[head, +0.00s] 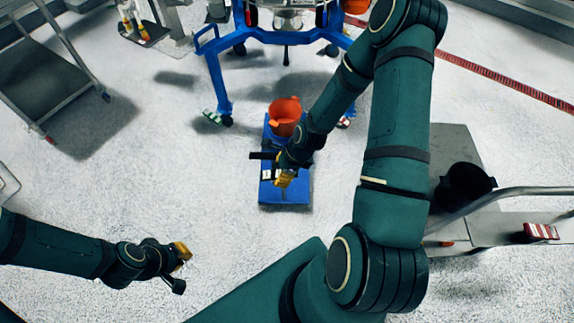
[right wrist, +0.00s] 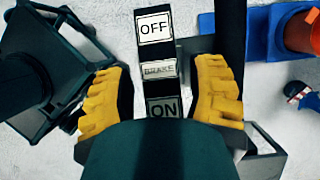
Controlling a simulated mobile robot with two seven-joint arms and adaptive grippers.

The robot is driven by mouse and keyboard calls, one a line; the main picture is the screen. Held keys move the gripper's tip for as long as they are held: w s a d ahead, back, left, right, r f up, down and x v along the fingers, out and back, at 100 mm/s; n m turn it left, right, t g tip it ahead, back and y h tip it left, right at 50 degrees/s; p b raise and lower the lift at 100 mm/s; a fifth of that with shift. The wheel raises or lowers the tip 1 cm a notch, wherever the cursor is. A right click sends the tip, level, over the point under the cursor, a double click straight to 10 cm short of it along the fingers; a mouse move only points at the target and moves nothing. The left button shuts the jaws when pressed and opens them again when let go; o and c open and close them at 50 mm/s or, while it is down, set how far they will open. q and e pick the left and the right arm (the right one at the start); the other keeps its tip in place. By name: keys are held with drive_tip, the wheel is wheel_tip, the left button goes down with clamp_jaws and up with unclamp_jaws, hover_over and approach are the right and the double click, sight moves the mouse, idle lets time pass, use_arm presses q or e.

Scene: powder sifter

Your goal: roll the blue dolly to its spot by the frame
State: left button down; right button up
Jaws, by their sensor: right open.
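The blue dolly (head: 292,194) stands on the floor in the middle of the head view, in front of the blue frame (head: 216,85). An orange bucket (head: 285,112) rides on its far end. My right gripper (head: 284,178) is over the dolly's near part. In the right wrist view, its yellow fingers (right wrist: 163,85) are apart on both sides of a brake panel (right wrist: 158,68) labelled OFF, BRAKE and ON. Whether they touch it is unclear. Part of the dolly (right wrist: 262,45) shows at the upper right there. My left gripper (head: 182,254) is low at the left, away from the dolly; its finger opening is unclear.
A grey cart (head: 40,75) stands at the upper left. At the right, a metal cart (head: 480,228) carries a black bucket (head: 464,184). A red strip (head: 505,78) runs along the floor at the upper right. The floor left of the dolly is clear.

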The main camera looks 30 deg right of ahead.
use_arm(q)
drive_tip(key=shift+s+f, duration=0.1)
drive_tip(key=shift+f, duration=0.05)
use_arm(e)
drive_tip(key=shift+w+a+f, duration=0.15)
drive_tip(key=shift+a+f, duration=0.05)
drive_tip(key=shift+f, duration=0.4)
drive_tip(key=shift+c, duration=0.4)
